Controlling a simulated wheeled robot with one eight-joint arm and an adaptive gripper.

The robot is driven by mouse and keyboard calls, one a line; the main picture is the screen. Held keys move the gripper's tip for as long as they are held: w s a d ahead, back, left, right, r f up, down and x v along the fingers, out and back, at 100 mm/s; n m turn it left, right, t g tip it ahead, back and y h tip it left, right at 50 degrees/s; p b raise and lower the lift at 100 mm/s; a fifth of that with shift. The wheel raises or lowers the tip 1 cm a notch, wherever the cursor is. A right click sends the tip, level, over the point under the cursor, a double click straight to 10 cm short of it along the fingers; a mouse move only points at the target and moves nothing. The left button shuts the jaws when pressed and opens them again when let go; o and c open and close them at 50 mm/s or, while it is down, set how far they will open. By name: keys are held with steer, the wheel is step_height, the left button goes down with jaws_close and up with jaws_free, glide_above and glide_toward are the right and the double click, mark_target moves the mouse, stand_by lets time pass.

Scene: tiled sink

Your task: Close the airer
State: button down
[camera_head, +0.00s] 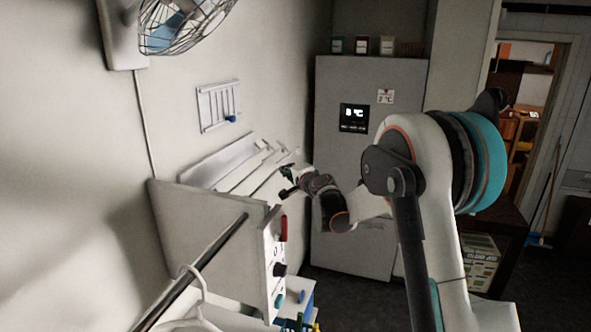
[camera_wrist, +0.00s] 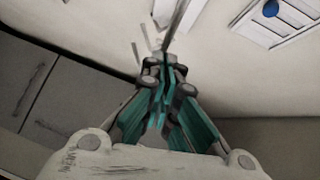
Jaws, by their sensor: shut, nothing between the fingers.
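What looks like the airer (camera_head: 217,162) is a pale wall-mounted frame with thin rails reaching out from the left wall in the head view. Pale rails (camera_wrist: 176,22) also show just beyond my fingertips in the wrist view. My gripper (camera_head: 287,183) is at the outer end of these rails, in front of the grey fridge. In the wrist view my gripper (camera_wrist: 163,72) has its teal fingers together with nothing between them. I cannot tell whether the fingertips touch a rail. The near part of the airer is hidden behind a white panel.
A white slatted wall panel with a blue knob (camera_head: 219,106) hangs above the rails. A white cabinet (camera_head: 200,230) with knobs and a metal rod (camera_head: 205,262) stand nearer. A wire-caged fan (camera_head: 183,22) is high left. The fridge (camera_head: 345,190) stands behind my gripper.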

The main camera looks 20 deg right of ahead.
steer(key=shift+a, duration=0.1)
steer(key=w+a, duration=0.1)
steer(key=a, duration=0.1)
steer(key=w+a+b, duration=0.1)
steer(key=a, duration=0.1)
steer(key=shift+w, duration=0.4)
